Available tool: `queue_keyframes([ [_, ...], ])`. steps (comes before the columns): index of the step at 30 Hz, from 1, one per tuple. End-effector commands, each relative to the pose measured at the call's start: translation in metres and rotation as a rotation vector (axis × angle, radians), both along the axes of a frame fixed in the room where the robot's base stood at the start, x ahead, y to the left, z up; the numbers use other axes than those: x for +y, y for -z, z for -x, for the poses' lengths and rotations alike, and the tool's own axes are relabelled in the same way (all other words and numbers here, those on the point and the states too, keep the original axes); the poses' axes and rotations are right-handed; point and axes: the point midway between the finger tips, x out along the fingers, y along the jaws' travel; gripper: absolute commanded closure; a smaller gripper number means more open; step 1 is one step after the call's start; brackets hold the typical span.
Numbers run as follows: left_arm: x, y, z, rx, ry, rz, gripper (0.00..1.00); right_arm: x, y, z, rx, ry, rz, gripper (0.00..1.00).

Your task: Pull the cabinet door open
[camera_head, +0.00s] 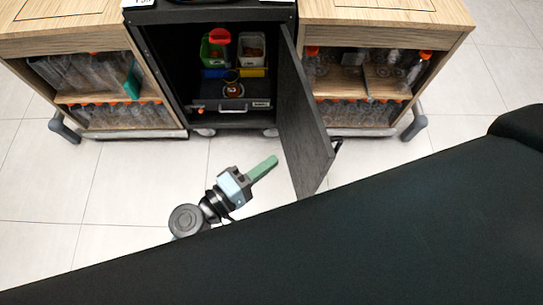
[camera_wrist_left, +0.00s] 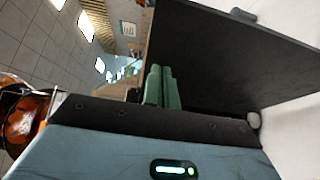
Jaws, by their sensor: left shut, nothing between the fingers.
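The black cabinet door (camera_head: 306,120) is swung wide open on the right side of the dark cabinet (camera_head: 160,70) in the head view. A dark handle (camera_head: 337,146) shows at its outer face, near the free edge. My left gripper (camera_head: 272,161) is shut and empty, its green fingers pointing at the inner side of the door, on the left of it. In the left wrist view the closed fingers (camera_wrist_left: 161,88) show in front of the dark door panel (camera_wrist_left: 225,55). Whether the fingers touch the door cannot be told. My right gripper is not in view.
Inside the cabinet are a green bin (camera_head: 212,52), a white bin (camera_head: 251,50), a red object (camera_head: 220,37) and a drawer front (camera_head: 232,106). Wooden shelf units with bottles stand left (camera_head: 70,45) and right (camera_head: 400,12). The tiled floor (camera_head: 130,190) before the cabinet is clear.

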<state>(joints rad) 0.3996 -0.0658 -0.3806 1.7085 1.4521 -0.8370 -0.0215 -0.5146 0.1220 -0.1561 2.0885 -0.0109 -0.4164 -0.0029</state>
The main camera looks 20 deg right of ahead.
Motion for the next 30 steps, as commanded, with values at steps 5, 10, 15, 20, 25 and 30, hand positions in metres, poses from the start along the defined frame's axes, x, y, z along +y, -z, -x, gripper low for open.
queue_keyframes([
  [5,0.029,0.001,0.025,0.001,0.003,-0.001,1.0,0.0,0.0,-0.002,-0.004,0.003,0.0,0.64],
  [10,0.048,0.0,0.041,0.001,0.001,0.0,1.0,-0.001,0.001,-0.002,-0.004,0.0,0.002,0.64],
  [15,0.058,0.0,0.049,0.0,0.001,0.002,1.0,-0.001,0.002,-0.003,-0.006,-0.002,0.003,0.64],
  [20,0.06,-0.001,0.051,-0.001,0.001,0.003,1.0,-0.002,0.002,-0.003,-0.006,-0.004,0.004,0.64],
  [25,0.06,-0.001,0.051,-0.001,0.001,0.003,1.0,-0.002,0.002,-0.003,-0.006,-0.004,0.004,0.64],
  [30,0.06,0.0,0.051,0.0,0.0,-0.001,1.0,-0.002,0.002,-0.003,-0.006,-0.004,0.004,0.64],
])
